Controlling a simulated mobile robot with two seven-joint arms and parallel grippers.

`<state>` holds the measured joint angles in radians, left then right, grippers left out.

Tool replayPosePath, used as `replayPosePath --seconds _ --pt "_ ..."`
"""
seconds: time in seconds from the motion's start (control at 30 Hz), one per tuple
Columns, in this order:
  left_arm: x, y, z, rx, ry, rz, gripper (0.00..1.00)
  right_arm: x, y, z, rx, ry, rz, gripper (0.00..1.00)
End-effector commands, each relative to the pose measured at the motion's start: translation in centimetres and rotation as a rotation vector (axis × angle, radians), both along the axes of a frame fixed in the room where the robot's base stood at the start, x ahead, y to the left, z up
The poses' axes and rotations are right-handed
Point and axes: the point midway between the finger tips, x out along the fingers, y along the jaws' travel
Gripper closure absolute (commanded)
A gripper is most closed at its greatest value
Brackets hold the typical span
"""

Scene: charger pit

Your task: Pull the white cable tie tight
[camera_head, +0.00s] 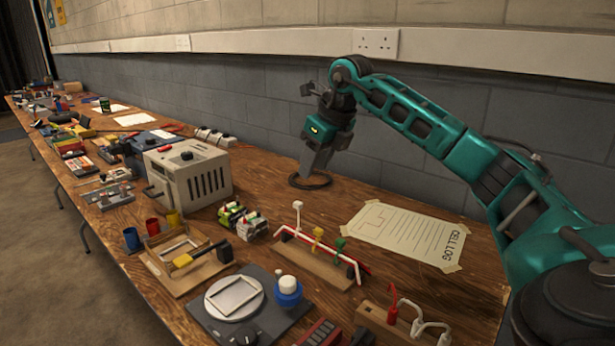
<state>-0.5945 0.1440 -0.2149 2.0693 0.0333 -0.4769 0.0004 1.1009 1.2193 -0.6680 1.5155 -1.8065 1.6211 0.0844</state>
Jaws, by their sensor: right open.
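The white cable tie (298,214) stands upright at the left end of a wooden board (317,266), its small white head at the top. It is by a red-and-white cable run (325,250) along the board; how tightly it sits around the cables is too small to tell.
A taped paper sheet (405,235) lies right of the board. Green-and-white blocks (243,222) and a grey metal box (188,177) stand to the left. A dark device with a round plate (236,297), a blue-and-white jar (288,290) and a wire-looped block (385,323) are in front.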

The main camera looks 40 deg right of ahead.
Motion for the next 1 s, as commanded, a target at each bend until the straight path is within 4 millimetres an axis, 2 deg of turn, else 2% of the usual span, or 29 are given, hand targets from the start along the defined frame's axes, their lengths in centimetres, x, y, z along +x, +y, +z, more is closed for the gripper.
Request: replayPosePath --seconds 0.03,0.23,1.0 --pt "0.0 0.0 0.4 0.001 -0.001 -0.001 0.54 -0.3 -0.1 1.0 -0.001 -0.003 0.000 0.57" --pt "0.0 0.1 0.6 0.004 -0.002 -0.003 0.54 -0.9 -0.1 2.3 -0.001 -0.001 0.000 0.57" --pt "0.2 0.2 0.6 0.008 -0.004 -0.005 0.54 -1.0 -0.1 2.4 0.000 0.000 0.000 0.57"
